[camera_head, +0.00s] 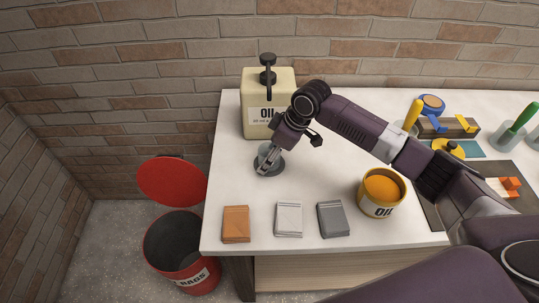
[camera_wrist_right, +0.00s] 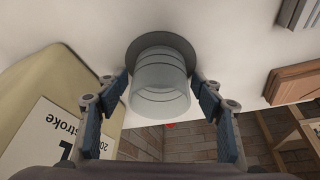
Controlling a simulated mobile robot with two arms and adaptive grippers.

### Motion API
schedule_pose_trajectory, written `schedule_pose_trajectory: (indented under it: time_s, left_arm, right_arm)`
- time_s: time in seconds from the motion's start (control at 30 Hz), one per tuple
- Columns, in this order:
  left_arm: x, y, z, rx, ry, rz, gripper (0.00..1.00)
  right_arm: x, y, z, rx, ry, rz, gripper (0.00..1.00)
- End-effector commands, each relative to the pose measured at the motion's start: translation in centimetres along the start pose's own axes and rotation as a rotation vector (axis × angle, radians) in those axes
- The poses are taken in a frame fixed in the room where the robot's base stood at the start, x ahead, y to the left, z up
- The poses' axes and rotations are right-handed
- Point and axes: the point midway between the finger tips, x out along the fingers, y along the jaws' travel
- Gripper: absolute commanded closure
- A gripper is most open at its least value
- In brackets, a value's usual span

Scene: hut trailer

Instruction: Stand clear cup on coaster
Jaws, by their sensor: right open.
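The clear cup (camera_wrist_right: 159,90) stands on the dark round coaster (camera_wrist_right: 137,48) in the right wrist view, its open rim towards the camera. My right gripper (camera_wrist_right: 158,86) is open, with one finger on each side of the cup; small gaps seem to show beside it, but contact is hard to tell. In the head view, my right gripper (camera_head: 267,163) points down over the coaster (camera_head: 281,166) at the table's left side. There the cup is mostly hidden by the gripper and hard to make out. My left gripper is not in view.
A cream oil jug (camera_head: 257,122) with a pump stands close behind the coaster. Orange (camera_head: 236,224), white (camera_head: 289,219) and grey (camera_head: 333,218) packets lie in front. An oil tin (camera_head: 381,193) stands to the right. A red bin (camera_head: 183,254) stands beyond the table's left edge.

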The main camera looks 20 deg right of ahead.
Motion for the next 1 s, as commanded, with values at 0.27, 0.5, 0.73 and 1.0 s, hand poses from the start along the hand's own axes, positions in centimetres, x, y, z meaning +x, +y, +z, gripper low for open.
schedule_pose_trajectory:
  time_s: [0.27,0.5,0.73,1.0]
  left_arm:
    - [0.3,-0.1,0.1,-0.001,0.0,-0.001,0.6]
    - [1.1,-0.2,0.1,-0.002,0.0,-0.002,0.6]
    - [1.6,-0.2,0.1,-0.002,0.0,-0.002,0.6]
    - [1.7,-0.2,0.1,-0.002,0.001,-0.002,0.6]
  right_arm:
    - [-1.4,0.1,-0.1,0.0,0.002,0.002,0.39]
    - [-6.4,0.1,-0.1,-0.001,0.003,0.004,0.39]
    - [-10.6,0.1,-0.1,0.001,0.001,0.002,0.39]
    - [-12.3,0.0,-0.1,0.0,0.0,0.0,0.39]
